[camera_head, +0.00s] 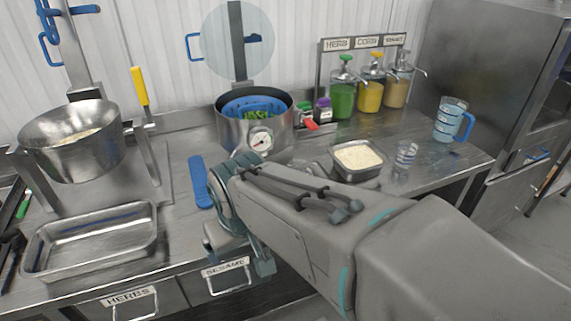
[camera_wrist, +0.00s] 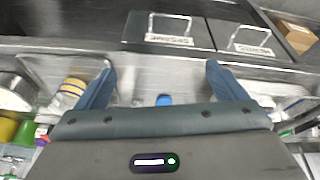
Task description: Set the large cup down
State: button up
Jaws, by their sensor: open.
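The large clear cup with a blue handle and blue markings (camera_head: 447,120) stands upright on the right end of the steel counter in the head view. A smaller clear cup (camera_head: 405,156) stands to its left, beside a metal pan of rice (camera_head: 336,171). My gripper is over the counter's front edge, left of the middle in the head view, well away from the large cup. In the wrist view my gripper (camera_wrist: 160,72) is open, its two fingers wide apart with nothing held between them. My arm hides part of the counter front.
A pot with a gauge (camera_head: 228,133) stands behind my gripper. A blue-handled tool (camera_head: 200,182) lies left of it. A rice bowl (camera_head: 48,150) and an empty tray (camera_head: 57,266) are at left. Sauce pump bottles (camera_head: 343,99) stand at the back.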

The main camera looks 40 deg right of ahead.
jog(key=w+d+f+m+t+h+b, duration=0.1)
jog(key=w+d+f+t+b, duration=0.15)
jog(key=d, duration=0.55)
jog(key=w+d+f+m+t+h+b, duration=0.15)
jog(key=d+t, duration=0.25)
jog(key=d, duration=0.4)
jog(key=w+d+f+t+b, duration=0.1)
jog(key=w+d+t+b, duration=0.15)
jog(key=d, duration=0.65)
jog(key=p+x, duration=0.8)
jog(key=shift+w+a+r, duration=0.2)
jog(key=shift+w+r, duration=0.1)
jog(key=shift+w, duration=0.05)
jog(key=shift+d+p+x, duration=0.2)
jog(key=shift+p+x, duration=0.2)
jog(key=shift+x, duration=0.95)
jog(key=shift+d+p+x, duration=0.15)
jog(key=shift+p+x, duration=0.2)
jog(key=shift+x, duration=0.95)
jog(key=shift+r, duration=0.1)
jog(key=c, duration=1.2)
